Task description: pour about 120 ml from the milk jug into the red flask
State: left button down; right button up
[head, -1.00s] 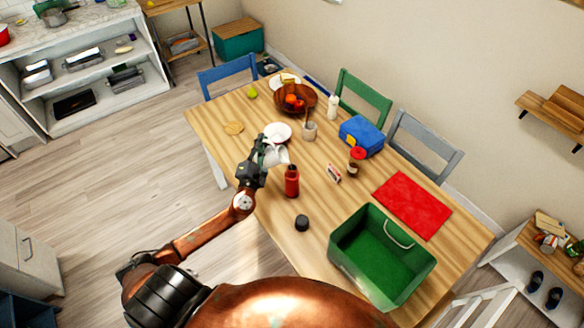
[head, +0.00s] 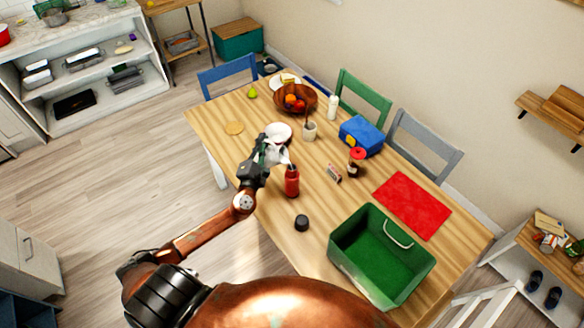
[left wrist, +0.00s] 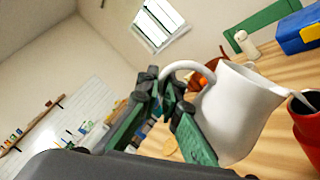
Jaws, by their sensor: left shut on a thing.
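The white milk jug (head: 274,155) is held tilted in the air beside the red flask (head: 292,183). My left gripper (head: 262,152) is shut on the jug's handle. In the left wrist view the green-padded fingers (left wrist: 172,118) close on the handle, and the jug (left wrist: 238,108) leans right, its spout side toward the flask (left wrist: 308,130). A thin white shape runs from the spout to the flask's open mouth; I cannot tell whether it is spout or milk. The flask stands upright on the table. The milk level is hidden. My right gripper is out of view.
A dark round cap (head: 302,223) lies in front of the flask. A small box (head: 333,173), a red-lidded jar (head: 356,160), and a white bowl (head: 278,131) are nearby. A green crate (head: 347,276) and red mat (head: 411,205) occupy the right.

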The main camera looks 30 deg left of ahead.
pick_arm(q)
jog(key=shift+d+r, duration=0.2)
jog(key=shift+r, duration=0.1)
dwell(0.4)
jog(key=shift+w+d+r+m+p, duration=0.2)
jog(key=shift+m+p, duration=0.2)
jog(key=shift+m, duration=0.2)
dwell(0.6)
jog(key=shift+d+r, duration=0.2)
dwell(0.9)
jog(key=shift+w+d+f+m+h+p, duration=0.15)
jog(key=shift+d+m+h+p, duration=0.15)
jog(key=shift+d+m+p, duration=0.5)
dwell(1.5)
jog(key=shift+a, duration=0.2)
jog(key=a+f+n+b, duration=0.1)
jog(key=a+n+b, duration=0.1)
jog(key=s+a+f+n+b, duration=0.1)
jog(key=f+n+b, duration=0.1)
jog(key=shift+s+a+f+y, duration=0.1)
jog(key=shift+a+y, duration=0.25)
jog(key=shift+y, duration=0.05)
jog(key=shift+a+n, duration=0.3)
jog(key=shift+n, duration=0.4)
jog(key=shift+s+a+f+n+g+b, duration=0.1)
jog(key=shift+a+f+n+g+b, duration=0.1)
jog(key=shift+f+n+b, duration=0.2)
jog(key=shift+s+a+f+n+g+b, duration=0.1)
jog(key=shift+f+n+g+b, duration=0.15)
jog(key=shift+b, duration=0.2)
